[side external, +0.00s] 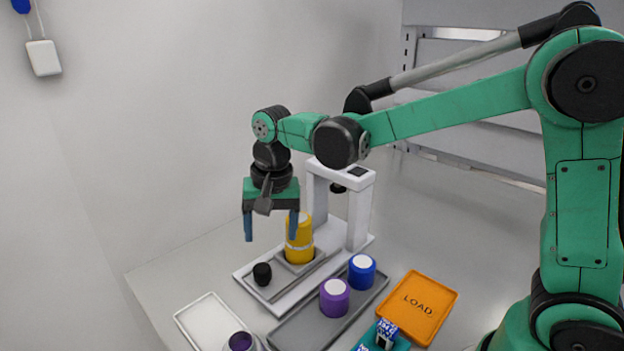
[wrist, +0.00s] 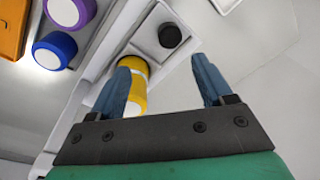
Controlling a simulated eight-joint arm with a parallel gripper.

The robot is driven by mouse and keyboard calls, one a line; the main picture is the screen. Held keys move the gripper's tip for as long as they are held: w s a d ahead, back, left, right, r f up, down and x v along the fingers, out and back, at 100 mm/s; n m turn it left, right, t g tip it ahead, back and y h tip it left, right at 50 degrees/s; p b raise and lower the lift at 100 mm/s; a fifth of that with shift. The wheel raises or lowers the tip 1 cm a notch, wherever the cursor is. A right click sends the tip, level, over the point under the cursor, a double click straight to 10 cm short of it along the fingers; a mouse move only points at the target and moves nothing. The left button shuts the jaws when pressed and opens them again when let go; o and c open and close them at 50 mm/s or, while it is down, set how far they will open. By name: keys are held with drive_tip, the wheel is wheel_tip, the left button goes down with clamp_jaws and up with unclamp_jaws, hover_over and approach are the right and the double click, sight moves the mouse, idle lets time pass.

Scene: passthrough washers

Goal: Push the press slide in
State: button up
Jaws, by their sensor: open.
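The press is a white frame (side external: 361,215) on a white base. Its grey slide (side external: 305,270) sticks out toward the front left, with a round black knob (side external: 262,274) at its outer end. A yellow cylinder with a pale band (side external: 299,248) stands upright on the slide, in front of the frame's opening. My gripper (side external: 271,239) is open and empty, pointing down above the slide. In the wrist view my gripper (wrist: 162,60) shows the black knob (wrist: 170,35) beyond its fingertips. The yellow cylinder (wrist: 134,72) is partly hidden behind the left finger there.
A grey tray (side external: 306,328) beside the press holds a purple cylinder (side external: 334,298) and a blue cylinder (side external: 362,272). An orange tray marked LOAD (side external: 418,306) lies to the right. A white tray (side external: 203,318) lies at front left. A teal tray (side external: 400,344) holds small blue-and-white items.

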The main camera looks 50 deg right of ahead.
sight(263, 268)
drive_tip(key=w+f, duration=0.1)
drive_tip(key=a+f+m+g, duration=0.1)
drive_tip(key=shift+w+a+f+m, duration=0.2)
drive_tip(key=shift+w+f+m, duration=0.1)
drive_tip(key=shift+w, duration=0.05)
drive_tip(key=shift+f, duration=2.8)
clamp_jaws()
